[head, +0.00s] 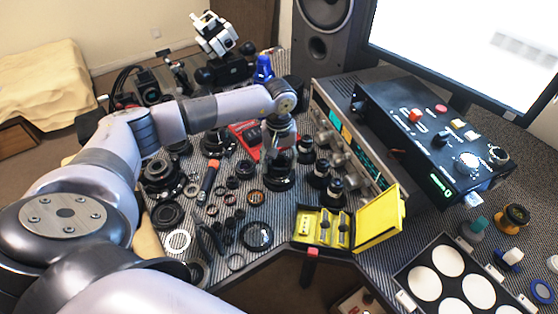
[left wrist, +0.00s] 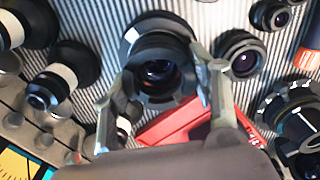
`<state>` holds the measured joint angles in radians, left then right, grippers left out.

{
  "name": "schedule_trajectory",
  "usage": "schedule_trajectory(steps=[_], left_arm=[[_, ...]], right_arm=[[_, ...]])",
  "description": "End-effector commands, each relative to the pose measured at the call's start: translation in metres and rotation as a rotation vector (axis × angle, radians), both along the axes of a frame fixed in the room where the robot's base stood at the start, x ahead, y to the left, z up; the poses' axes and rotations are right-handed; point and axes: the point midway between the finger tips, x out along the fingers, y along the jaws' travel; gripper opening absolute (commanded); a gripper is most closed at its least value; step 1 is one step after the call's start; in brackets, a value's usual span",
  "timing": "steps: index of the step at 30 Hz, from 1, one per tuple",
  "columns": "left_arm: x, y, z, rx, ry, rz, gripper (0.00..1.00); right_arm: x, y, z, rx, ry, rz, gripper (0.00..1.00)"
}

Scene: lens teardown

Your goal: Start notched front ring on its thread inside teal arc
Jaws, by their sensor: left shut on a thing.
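My left gripper (head: 277,156) reaches down over a black lens barrel (head: 279,182) that stands on the striped mat. In the left wrist view its two grey-green fingers (left wrist: 160,88) are closed on opposite sides of a dark notched ring (left wrist: 158,102). The ring lies over the mouth of the lens, and dark glass shows through its middle. The lens flange (left wrist: 158,22) shows beyond the ring. I cannot tell whether the ring touches the thread or sits level. I cannot make out a teal arc. My right gripper is not in view.
A red tray (head: 243,133) lies close beside the lens. Several small black-and-white lenses (head: 321,173) stand to its right, before the instrument rack (head: 345,130). An open yellow case (head: 309,227) is at the front edge. Loose rings and tubes crowd the mat to the left.

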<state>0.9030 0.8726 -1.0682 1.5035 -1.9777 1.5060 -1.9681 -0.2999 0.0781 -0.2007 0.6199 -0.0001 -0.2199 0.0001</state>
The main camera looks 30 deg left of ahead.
Motion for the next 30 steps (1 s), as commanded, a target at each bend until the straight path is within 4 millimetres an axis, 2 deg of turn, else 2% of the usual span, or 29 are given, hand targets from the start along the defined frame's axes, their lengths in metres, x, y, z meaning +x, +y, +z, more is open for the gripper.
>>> schedule_trajectory(steps=[30], left_arm=[[0.0001,0.0001,-0.0063,0.0,0.0,0.0,0.33]], right_arm=[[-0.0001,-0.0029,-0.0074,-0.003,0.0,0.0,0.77]])
